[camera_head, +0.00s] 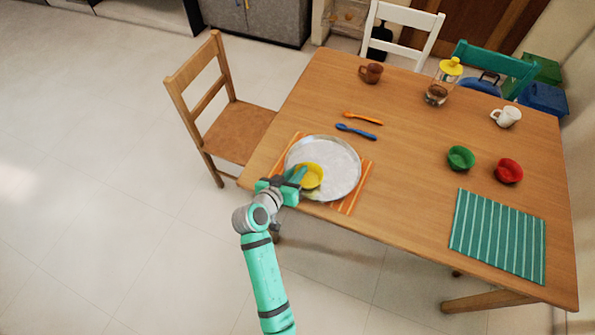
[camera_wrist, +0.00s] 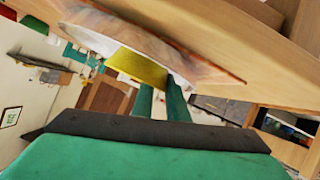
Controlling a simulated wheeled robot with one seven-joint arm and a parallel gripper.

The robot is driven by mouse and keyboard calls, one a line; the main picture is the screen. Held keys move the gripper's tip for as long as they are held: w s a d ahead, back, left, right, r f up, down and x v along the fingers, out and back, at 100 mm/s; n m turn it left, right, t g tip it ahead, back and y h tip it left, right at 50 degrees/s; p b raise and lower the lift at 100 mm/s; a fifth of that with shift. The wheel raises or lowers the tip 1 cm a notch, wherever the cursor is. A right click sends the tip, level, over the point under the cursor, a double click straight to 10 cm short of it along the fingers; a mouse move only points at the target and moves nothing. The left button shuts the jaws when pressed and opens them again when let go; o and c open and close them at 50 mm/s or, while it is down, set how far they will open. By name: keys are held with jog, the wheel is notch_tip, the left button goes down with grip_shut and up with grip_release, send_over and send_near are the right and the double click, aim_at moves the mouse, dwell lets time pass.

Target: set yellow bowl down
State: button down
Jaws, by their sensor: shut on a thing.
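The yellow bowl (camera_head: 312,176) is in my gripper (camera_head: 300,178), over the lower left part of a round silver plate (camera_head: 338,160). In the wrist view the yellow bowl (camera_wrist: 140,68) shows at the tips of the green fingers (camera_wrist: 160,100), close against the plate (camera_wrist: 125,38). My gripper is shut on the bowl. I cannot tell whether the bowl touches the plate. The plate lies on an orange striped placemat (camera_head: 352,200) at the table's left end.
The wooden table (camera_head: 410,150) also bears an orange spoon (camera_head: 362,118), a blue spoon (camera_head: 357,132), a brown mug (camera_head: 370,73), a yellow-lidded jar (camera_head: 440,88), a white mug (camera_head: 506,116), a green bowl (camera_head: 460,158), a red bowl (camera_head: 509,171) and a teal striped placemat (camera_head: 497,238). The table's middle is clear.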

jog(key=shift+f, duration=0.2)
jog(key=c, duration=2)
grip_release()
jog(key=shift+r, duration=0.1)
jog(key=v, duration=1.1)
jog(key=s+d+f+n+y, duration=0.1)
jog(key=s+f+n+y, duration=0.2)
jog(key=s, duration=0.4)
jog(key=s+d+f+y, duration=0.1)
jog(key=s+f+y, duration=0.2)
jog(key=s+f, duration=0.3)
jog(key=s+d+r+t, duration=0.1)
jog(key=s+d+r, duration=0.1)
jog(key=s, duration=0.3)
jog(key=s+d+r+m+t, duration=0.1)
jog(key=s+d+r, duration=0.1)
jog(key=s+r, duration=0.3)
jog(key=s+d+r+t, duration=0.1)
jog(key=s+d+r, duration=0.1)
jog(key=s+r, duration=0.2)
jog(key=shift+s+d+r+m+t, duration=0.15)
jog(key=shift+s+d+m+t, duration=0.2)
jog(key=shift+s, duration=0.2)
